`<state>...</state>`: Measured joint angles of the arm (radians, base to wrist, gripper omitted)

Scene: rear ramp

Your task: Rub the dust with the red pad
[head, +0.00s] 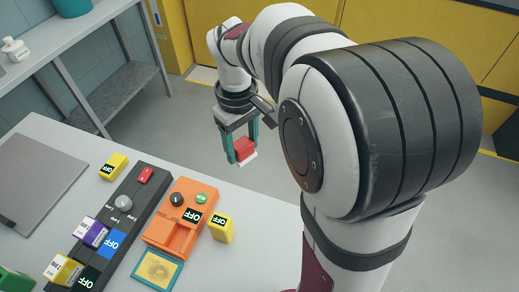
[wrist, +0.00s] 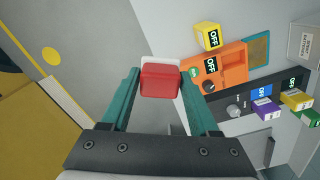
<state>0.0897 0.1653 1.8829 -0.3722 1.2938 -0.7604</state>
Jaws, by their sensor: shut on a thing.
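The red pad (head: 245,148), a red block with a white underside, is between the teal fingers of my gripper (head: 242,154). It also shows in the wrist view (wrist: 160,82), with my gripper (wrist: 161,76) shut on its sides. The dust (head: 158,268) is a brownish smudge on a yellow plate with a teal frame (head: 139,276), at the table's front in the head view. The framed plate also shows at the upper right of the wrist view (wrist: 257,48). My gripper is well away from it, held in the air near the table's far edge.
An orange box (head: 178,214) with a knob and green button stands beside the plate. A yellow OFF block (head: 222,228) stands right of it. A dark panel (head: 122,225) with several coloured blocks lies left. A grey slab (head: 38,178) lies farther left. Bare table lies right of the plate.

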